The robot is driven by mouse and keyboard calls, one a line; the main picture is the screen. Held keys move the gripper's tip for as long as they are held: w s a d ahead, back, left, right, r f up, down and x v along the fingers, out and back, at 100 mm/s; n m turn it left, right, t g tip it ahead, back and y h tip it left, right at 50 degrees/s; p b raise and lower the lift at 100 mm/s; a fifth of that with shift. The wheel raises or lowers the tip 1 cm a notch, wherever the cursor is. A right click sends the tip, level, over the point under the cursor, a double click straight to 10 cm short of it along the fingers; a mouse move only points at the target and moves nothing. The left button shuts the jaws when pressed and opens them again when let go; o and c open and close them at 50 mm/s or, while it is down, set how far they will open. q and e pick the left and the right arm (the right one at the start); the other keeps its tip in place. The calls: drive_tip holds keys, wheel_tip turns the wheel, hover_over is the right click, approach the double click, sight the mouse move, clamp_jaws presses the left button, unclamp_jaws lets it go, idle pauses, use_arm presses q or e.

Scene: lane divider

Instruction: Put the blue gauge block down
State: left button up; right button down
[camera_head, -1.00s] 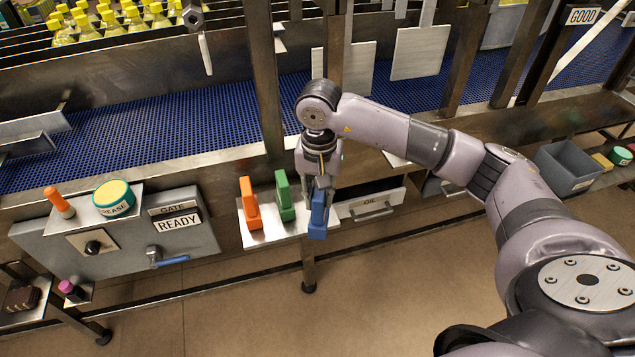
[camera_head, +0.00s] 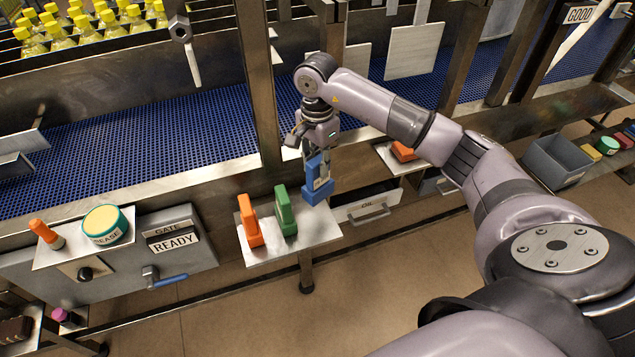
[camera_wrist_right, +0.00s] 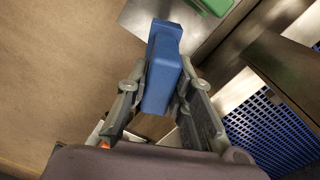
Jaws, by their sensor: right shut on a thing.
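The blue gauge block (camera_head: 316,186) is in my right gripper (camera_head: 319,165), near the right back edge of the small metal shelf (camera_head: 308,234). It looks raised clear of the shelf. In the right wrist view the blue block (camera_wrist_right: 164,72) sits between the two fingers (camera_wrist_right: 152,100), with floor and a plate edge behind it. The green block (camera_head: 286,211) and the orange block (camera_head: 251,222) stand on the shelf to its left. The right part of the shelf is bare. My left gripper is not in view.
A panel with a READY sign (camera_head: 176,242) and a blue handle (camera_head: 168,281) is to the left. An OIL drawer (camera_head: 368,207) lies right of the shelf. A steel post (camera_head: 259,90) rises behind the blocks. A grey bin (camera_head: 557,160) stands farther right.

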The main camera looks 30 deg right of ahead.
sight(318, 187)
wheel_tip(318, 187, down, 4)
drive_tip(key=shift+r+p, duration=0.2)
drive_tip(key=shift+p, duration=0.15)
wheel_tip(318, 187, down, 4)
drive_tip(key=shift+f+p, duration=0.1)
drive_tip(key=shift+p, duration=0.55)
drive_tip(key=shift+f, duration=0.15)
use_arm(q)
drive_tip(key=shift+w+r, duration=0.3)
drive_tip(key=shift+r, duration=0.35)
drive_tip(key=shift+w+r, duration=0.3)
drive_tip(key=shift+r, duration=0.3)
use_arm(e)
drive_tip(key=c, duration=1.9)
unclamp_jaws()
drive_tip(key=shift+f, duration=0.2)
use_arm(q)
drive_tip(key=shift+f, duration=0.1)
use_arm(e)
drive_tip(key=o, duration=0.5)
drive_tip(key=shift+r, duration=0.1)
